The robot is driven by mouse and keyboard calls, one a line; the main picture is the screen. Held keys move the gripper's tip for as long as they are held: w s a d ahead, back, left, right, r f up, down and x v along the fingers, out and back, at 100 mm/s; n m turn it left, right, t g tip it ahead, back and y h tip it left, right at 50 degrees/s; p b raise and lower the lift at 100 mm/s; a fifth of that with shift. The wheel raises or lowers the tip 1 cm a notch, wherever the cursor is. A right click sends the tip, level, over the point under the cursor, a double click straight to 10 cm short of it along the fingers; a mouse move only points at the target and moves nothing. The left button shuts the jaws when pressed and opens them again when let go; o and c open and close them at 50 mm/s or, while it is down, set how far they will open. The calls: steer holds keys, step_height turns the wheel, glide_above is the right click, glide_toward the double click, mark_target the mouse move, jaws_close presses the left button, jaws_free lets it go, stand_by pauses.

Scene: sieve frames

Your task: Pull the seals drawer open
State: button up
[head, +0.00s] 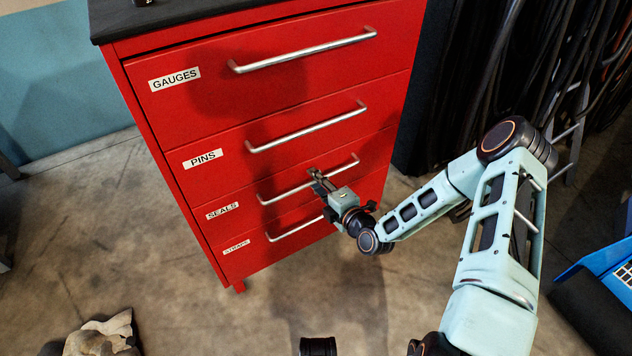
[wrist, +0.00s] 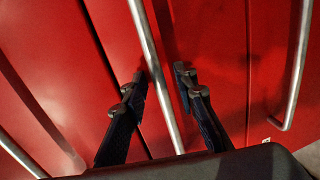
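The red seals drawer (head: 243,200) is the third one down in the cabinet, marked with a white SEALS label (head: 222,211). Its front looks flush with the other drawers. Its silver bar handle (head: 285,192) also runs between my fingers in the wrist view (wrist: 153,70). My gripper (head: 317,175) is at the right-of-middle part of this handle. In the wrist view, its fingers (wrist: 162,76) are open, one on each side of the bar, with a gap showing on both sides. My gripper hides a short piece of the handle.
The gauges drawer (head: 220,85) and pins drawer (head: 225,145) are above, also flush. The lowest drawer's handle (head: 295,229) is close below my gripper. Dark hanging hoses (head: 470,70) are right of the cabinet. A rock-like lump (head: 100,338) lies on the floor at lower left.

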steer(key=shift+c, duration=0.4)
jaws_close()
steer(key=shift+s, duration=0.1)
